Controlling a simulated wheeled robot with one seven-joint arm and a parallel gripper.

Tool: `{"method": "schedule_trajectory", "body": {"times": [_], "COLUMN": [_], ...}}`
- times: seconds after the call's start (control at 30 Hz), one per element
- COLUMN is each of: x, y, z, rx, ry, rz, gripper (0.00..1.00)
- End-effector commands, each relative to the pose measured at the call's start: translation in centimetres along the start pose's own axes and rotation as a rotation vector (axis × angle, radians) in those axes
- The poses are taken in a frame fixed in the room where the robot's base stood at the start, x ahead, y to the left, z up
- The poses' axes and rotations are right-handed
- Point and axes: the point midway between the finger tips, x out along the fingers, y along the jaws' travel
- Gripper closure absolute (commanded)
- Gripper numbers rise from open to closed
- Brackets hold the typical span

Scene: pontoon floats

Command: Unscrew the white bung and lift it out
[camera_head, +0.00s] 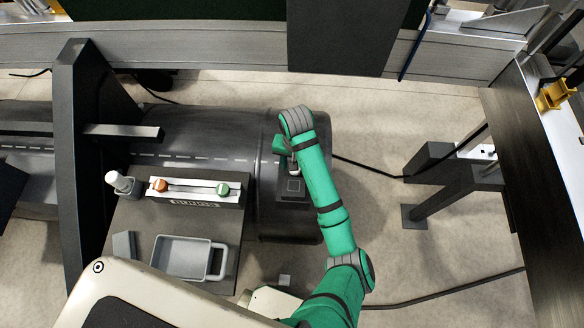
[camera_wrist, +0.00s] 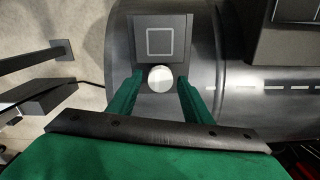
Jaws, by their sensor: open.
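The white bung (camera_wrist: 160,78) shows in the wrist view as a round white disc at the edge of a dark pad (camera_wrist: 160,42) marked with a pale square. The pad sits on the dark grey cylindrical float (camera_head: 262,205). My gripper (camera_wrist: 160,82) is open, with one green finger on each side of the bung. Small gaps show between the fingers and the bung, so they look apart from it. In the head view my gripper (camera_head: 284,152) is over the float's right end, and the arm and gripper mostly hide the bung.
Left of the gripper, a rack (camera_head: 195,191) holds an orange knob (camera_head: 159,185) and a green knob (camera_head: 223,189). A white-capped bottle (camera_head: 120,182) and a grey handled tray (camera_head: 180,257) stand nearby. A dark upright frame (camera_head: 82,150) crosses the float.

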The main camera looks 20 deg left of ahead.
Motion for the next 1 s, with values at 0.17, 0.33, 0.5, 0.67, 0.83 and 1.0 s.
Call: {"method": "schedule_trajectory", "body": {"times": [0.17,0.33,0.5,0.67,0.83,1.0], "x": [0.0,0.0,0.0,0.0,0.0,0.0], "y": [-0.01,-0.02,-0.02,-0.02,-0.02,-0.02], "z": [0.0,0.0,0.01,0.01,0.01,0.01], "rx": [0.207,0.404,0.603,0.781,0.885,0.892], "ry": [0.0,0.0,0.0,0.0,0.0,0.0], "rz": [0.0,0.0,0.0,0.0,0.0,0.0], "gripper": [0.55,0.55,0.55,0.55,0.55,0.55]}}
